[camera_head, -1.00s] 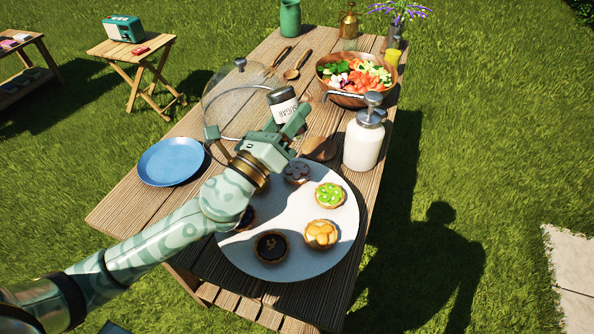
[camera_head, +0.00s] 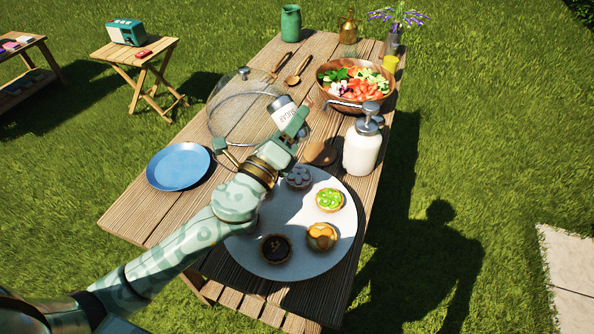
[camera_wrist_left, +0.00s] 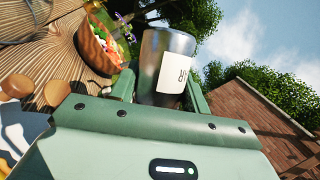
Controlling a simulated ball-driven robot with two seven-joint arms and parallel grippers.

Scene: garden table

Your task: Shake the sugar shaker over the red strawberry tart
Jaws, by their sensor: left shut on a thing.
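My left gripper (camera_head: 288,128) is shut on the sugar shaker (camera_head: 284,113), a small container with a white label. It holds the shaker tilted above the table, beyond the far edge of the tart plate (camera_head: 300,258). The left wrist view also shows the shaker (camera_wrist_left: 165,68) between the fingers. The plate carries a dark purple-grey tart (camera_head: 298,177), a green tart (camera_head: 329,199), an orange tart (camera_head: 321,236) and a dark chocolate tart (camera_head: 276,248). No red strawberry tart shows; my left arm covers the plate's left part. My right gripper is not in view.
A white pump bottle (camera_head: 361,150) stands right of the plate. A salad bowl (camera_head: 350,97) and a clear dome (camera_head: 228,112) are behind. A blue plate (camera_head: 178,167) lies left. Wooden spoons (camera_head: 298,70) and a green jug (camera_head: 290,24) are at the far end.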

